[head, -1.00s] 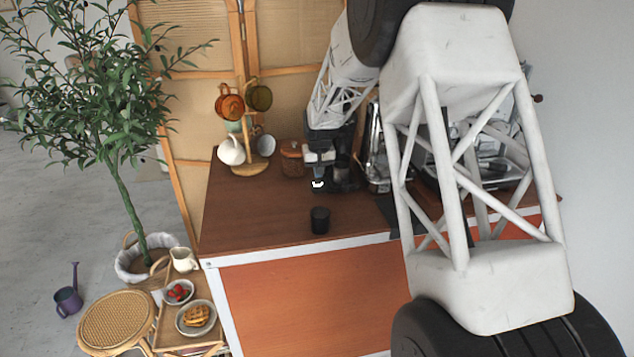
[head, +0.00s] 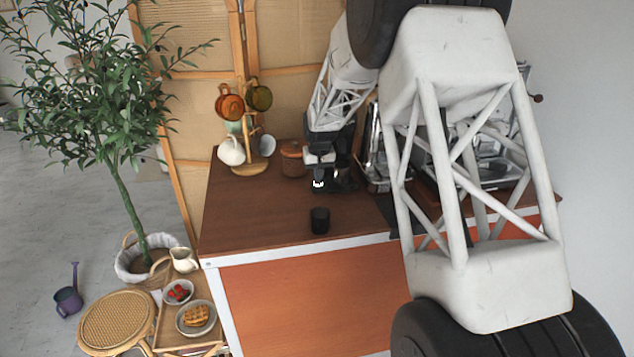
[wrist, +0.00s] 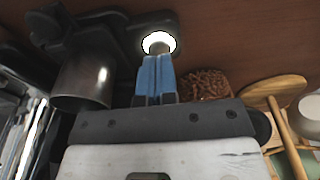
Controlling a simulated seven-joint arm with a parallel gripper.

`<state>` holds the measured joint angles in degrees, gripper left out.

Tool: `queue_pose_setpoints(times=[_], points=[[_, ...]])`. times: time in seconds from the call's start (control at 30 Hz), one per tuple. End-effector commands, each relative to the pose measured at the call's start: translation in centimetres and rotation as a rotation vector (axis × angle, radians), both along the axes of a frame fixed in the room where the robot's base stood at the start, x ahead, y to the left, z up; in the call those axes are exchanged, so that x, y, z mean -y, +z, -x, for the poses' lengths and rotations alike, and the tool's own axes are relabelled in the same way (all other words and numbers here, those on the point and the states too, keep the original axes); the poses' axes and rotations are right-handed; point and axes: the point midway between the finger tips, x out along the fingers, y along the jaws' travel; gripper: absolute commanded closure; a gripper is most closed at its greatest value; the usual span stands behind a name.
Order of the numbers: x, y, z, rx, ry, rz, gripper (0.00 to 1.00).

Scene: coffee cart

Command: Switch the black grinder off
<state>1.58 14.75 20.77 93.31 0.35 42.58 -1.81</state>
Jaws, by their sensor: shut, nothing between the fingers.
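The black grinder (head: 344,184) stands on the brown cart top, partly hidden behind my gripper (head: 318,179) in the head view. In the wrist view its black body (wrist: 75,32) and metal cup (wrist: 84,80) are at the left. A white glowing ring (wrist: 159,42) around a small round knob is lit on its base; the ring also shows in the head view (head: 318,185). My gripper (wrist: 157,58) is shut, with its blue fingers side by side and empty. The fingertips are at the knob, overlapping the ring's near edge; I cannot tell whether they touch.
A black cup (head: 320,220) stands near the counter's front edge. A jar (head: 292,159) and a wooden mug tree (head: 250,168) with several mugs stand left of the grinder. An espresso machine (head: 375,160) is close on its right. The counter's left front is clear.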

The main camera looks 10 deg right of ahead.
Motion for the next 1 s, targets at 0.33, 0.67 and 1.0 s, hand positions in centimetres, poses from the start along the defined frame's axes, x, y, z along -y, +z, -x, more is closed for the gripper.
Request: queue_pose_setpoints(times=[0.33, 0.67, 1.0], points=[[0.0, -0.31, 0.0, 0.0, 0.0, 0.0, 1.0], [0.0, -0.73, 0.01, 0.0, 0.0, 0.0, 1.0], [0.0, -0.9, 0.01, 0.0, 0.0, 0.0, 1.0]])
